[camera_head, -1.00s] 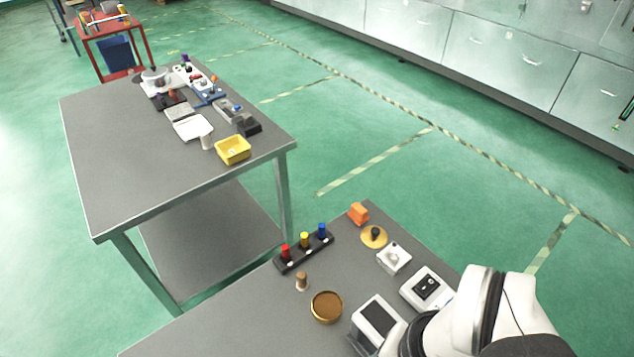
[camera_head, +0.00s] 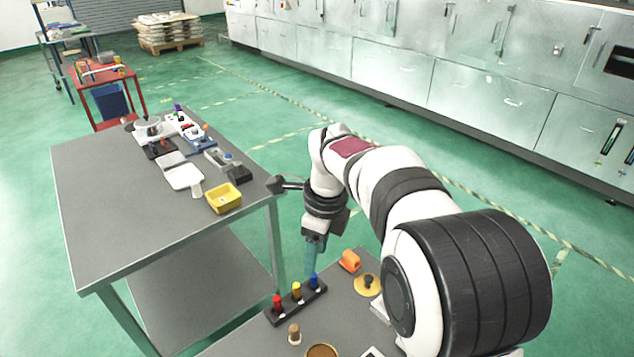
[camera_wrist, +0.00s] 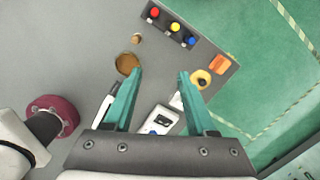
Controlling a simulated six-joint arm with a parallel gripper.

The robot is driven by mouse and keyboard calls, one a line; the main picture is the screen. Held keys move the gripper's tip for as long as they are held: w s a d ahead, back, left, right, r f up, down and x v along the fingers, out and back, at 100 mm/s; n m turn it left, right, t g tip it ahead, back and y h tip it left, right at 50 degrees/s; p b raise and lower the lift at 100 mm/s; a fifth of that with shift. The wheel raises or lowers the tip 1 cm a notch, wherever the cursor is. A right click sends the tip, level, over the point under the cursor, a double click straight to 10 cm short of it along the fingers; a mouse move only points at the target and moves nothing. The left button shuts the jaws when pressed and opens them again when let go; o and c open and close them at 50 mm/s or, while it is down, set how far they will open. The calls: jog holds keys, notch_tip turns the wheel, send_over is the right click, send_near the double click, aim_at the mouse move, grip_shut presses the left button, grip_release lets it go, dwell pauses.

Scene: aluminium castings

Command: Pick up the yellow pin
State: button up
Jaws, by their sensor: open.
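The yellow pin (camera_head: 296,289) stands upright in the middle of a black holder block (camera_head: 283,313), between a red pin (camera_head: 277,301) and a blue pin (camera_head: 314,280). In the wrist view the yellow pin (camera_wrist: 175,27) shows from above, near the top edge. My gripper (camera_head: 311,262) points down near the blue-pin end of the holder in the head view. In the wrist view its two teal fingers (camera_wrist: 160,75) are spread apart with nothing between them, and the pins lie beyond the fingertips.
An orange block (camera_head: 350,261) and a yellow disc with a dark knob (camera_head: 367,284) lie right of the holder. A small brown peg (camera_head: 294,333) and a round brown dish (camera_wrist: 127,64) are nearby. A second table (camera_head: 110,225) with a yellow bin (camera_head: 223,198) stands left, across a gap.

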aim_at(297, 285)
jog(key=w+a+f+m, duration=0.1)
jog(key=f, duration=0.5)
jog(key=w+a+f+m, duration=0.1)
jog(key=w+a+f, duration=0.1)
jog(key=f, duration=0.4)
jog(key=w+a+f+m, duration=0.1)
jog(key=w+a+f, duration=0.1)
jog(key=f, duration=0.4)
jog(key=shift+w+f, duration=0.1)
jog(key=shift+f, duration=0.3)
grip_shut()
